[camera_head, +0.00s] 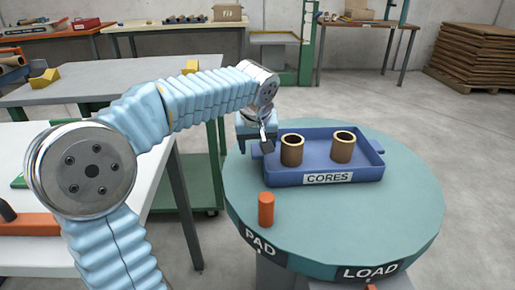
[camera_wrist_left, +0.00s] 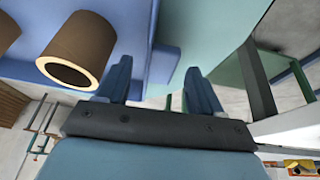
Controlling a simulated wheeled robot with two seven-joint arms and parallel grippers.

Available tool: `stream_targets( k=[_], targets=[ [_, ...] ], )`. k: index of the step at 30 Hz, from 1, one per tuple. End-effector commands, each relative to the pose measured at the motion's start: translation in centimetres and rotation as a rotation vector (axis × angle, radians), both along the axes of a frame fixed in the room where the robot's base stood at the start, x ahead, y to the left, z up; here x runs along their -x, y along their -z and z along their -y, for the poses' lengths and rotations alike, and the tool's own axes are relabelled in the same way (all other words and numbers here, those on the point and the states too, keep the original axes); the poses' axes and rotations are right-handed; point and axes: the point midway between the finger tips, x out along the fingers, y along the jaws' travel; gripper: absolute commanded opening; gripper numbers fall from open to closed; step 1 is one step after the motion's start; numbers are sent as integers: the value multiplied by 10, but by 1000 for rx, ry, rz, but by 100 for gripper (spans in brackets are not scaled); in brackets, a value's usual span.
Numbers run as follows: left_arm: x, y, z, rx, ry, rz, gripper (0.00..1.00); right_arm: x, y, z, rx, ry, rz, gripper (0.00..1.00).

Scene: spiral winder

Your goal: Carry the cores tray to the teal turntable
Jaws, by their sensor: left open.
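The blue cores tray (camera_head: 366,173) rests on the teal turntable (camera_head: 330,225), on its far half, with a CORES label on its near wall. Two brown cores stand in it, a left core (camera_head: 292,150) and a right core (camera_head: 343,147). My left gripper (camera_head: 257,143) is at the tray's left end. In the left wrist view its two fingers (camera_wrist_left: 160,85) are spread apart, with a blue tab of the tray (camera_wrist_left: 163,62) showing between and beyond them. Whether they touch it I cannot tell. My right gripper is in neither view.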

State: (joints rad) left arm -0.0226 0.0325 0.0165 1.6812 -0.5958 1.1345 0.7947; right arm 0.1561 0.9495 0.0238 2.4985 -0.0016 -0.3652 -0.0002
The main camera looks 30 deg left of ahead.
Motion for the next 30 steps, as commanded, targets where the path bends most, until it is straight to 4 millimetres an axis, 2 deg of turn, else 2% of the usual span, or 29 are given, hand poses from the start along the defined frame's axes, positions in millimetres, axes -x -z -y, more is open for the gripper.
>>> stream_targets(
  k=[1, 6, 12, 18, 30],
  targets=[
    [3, -13, 2, 1, 1, 5, 66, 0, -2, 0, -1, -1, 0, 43],
    [17, -50, 10, 1, 1, 5, 66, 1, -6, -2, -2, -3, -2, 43],
    [28, -82, 17, 1, 2, 3, 66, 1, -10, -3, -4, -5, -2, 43],
    [33, -92, 19, 1, 1, 2, 66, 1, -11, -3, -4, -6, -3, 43],
    [33, -92, 19, 1, 0, 1, 66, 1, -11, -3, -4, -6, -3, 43]
  ],
)
